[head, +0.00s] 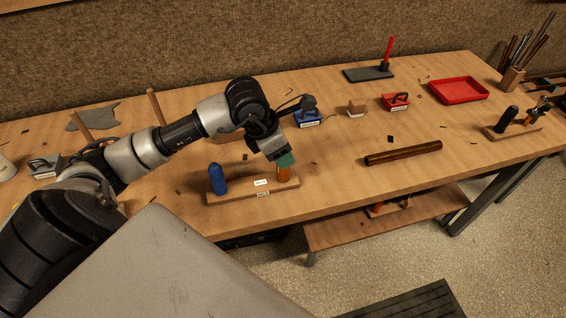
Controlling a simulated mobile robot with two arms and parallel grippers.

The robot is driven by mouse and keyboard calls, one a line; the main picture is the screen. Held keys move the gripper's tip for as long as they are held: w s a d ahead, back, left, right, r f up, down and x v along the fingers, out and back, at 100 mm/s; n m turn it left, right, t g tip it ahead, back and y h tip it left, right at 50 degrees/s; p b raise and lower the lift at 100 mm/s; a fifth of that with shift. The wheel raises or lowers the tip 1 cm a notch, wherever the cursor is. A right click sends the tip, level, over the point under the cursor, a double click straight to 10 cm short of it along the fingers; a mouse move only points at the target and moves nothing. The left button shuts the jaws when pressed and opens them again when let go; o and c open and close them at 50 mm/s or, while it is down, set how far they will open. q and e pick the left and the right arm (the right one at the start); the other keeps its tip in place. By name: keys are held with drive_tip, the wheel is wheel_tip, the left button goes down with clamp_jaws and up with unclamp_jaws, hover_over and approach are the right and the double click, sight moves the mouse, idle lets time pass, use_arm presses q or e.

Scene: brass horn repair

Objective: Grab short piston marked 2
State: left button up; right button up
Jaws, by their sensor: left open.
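A wooden rack (235,194) stands near the front edge of the bench. A blue upright piece (218,181) stands at its left end and an orange-brown upright piece (284,174) at its right end. Two small white labels (260,183) are on the rack's middle and front; I cannot read them. I cannot tell which piece, if any, is the short piston marked 2. My left gripper (285,160) is open, pointing down at the top of the orange-brown piece. Its greenish tips hide that top, and I cannot tell whether they touch it.
Blue (308,118) and red (395,102) labelled blocks stand behind. A dark brown rod (403,153) lies to the right. A red tray (458,91) and another tool rack (515,131) are farther right. Bench surface between them is mostly free.

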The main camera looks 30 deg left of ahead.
use_arm(q)
drive_tip(key=shift+w+d+f, duration=0.15)
drive_tip(key=shift+f, duration=0.4)
drive_tip(key=shift+w+f, duration=0.2)
drive_tip(key=shift+f, duration=0.1)
drive_tip(key=shift+c, duration=1.6)
clamp_jaws()
use_arm(e)
drive_tip(key=shift+s+d, duration=0.1)
drive_tip(key=shift+s, duration=0.2)
use_arm(q)
drive_tip(key=shift+r, duration=0.1)
use_arm(e)
drive_tip(key=shift+r, duration=0.1)
